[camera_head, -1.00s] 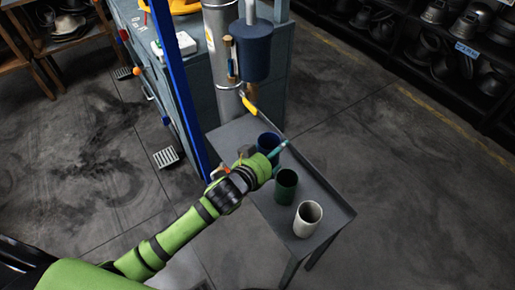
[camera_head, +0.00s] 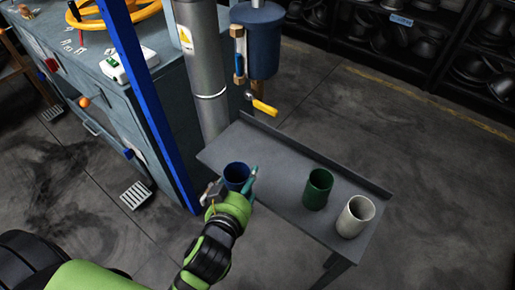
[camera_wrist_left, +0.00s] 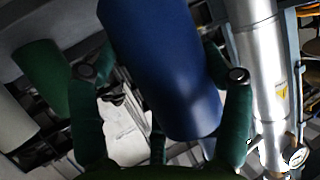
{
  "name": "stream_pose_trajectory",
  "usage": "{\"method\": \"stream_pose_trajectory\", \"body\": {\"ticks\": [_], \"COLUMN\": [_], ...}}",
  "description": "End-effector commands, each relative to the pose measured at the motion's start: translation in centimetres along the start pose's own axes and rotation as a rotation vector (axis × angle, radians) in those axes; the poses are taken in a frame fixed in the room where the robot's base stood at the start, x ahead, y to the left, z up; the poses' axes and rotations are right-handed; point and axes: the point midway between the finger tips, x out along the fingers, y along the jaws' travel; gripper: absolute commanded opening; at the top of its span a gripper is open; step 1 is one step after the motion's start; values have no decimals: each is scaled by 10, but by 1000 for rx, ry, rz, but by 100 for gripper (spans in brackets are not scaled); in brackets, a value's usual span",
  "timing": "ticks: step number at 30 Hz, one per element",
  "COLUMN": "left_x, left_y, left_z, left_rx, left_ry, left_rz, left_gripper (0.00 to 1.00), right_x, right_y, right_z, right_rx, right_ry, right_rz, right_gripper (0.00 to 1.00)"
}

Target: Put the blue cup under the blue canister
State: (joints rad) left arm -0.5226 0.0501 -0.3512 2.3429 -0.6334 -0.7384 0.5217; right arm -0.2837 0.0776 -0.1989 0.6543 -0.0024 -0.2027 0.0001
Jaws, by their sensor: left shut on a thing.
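The blue cup (camera_head: 237,172) is at the left front part of the grey table in the head view, upright. It fills the middle of the left wrist view (camera_wrist_left: 165,65), between the green fingers. My left gripper (camera_head: 232,184) is shut on it; whether the cup touches the tabletop cannot be told. The blue canister (camera_head: 252,40) hangs on the grey pipe, with a yellow-handled tap (camera_head: 264,107) at its lower side. The cup is in front of and below the canister, to the left of the tap. My right gripper is not in view.
The green cup (camera_head: 317,188) and white cup (camera_head: 355,216) stand on the grey table (camera_head: 275,160) to the right. A blue post (camera_head: 150,100) and the grey pipe (camera_head: 205,70) rise at the left. The tabletop below the tap is clear.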

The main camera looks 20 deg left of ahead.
Motion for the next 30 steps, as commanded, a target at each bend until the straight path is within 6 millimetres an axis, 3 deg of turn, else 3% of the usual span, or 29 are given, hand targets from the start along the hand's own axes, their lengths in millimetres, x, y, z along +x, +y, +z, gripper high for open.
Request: {"method": "stream_pose_trajectory", "body": {"ticks": [1,12,16,23,30], "left_x": [11,100,128,149,160], "left_y": [-1,0,0,0,0], "left_z": [-10,-47,-56,-62,-35], "left_rx": [3,3,2,1,4], "left_ry": [10,7,5,2,-2], "left_rz": [-1,0,0,1,0], "left_gripper": [42,42,42,42,42], "right_x": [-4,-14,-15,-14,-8], "right_y": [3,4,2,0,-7], "right_z": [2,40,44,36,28], "right_rx": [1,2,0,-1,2], "right_ry": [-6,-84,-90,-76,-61], "right_rz": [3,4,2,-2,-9], "right_gripper": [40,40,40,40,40]}}
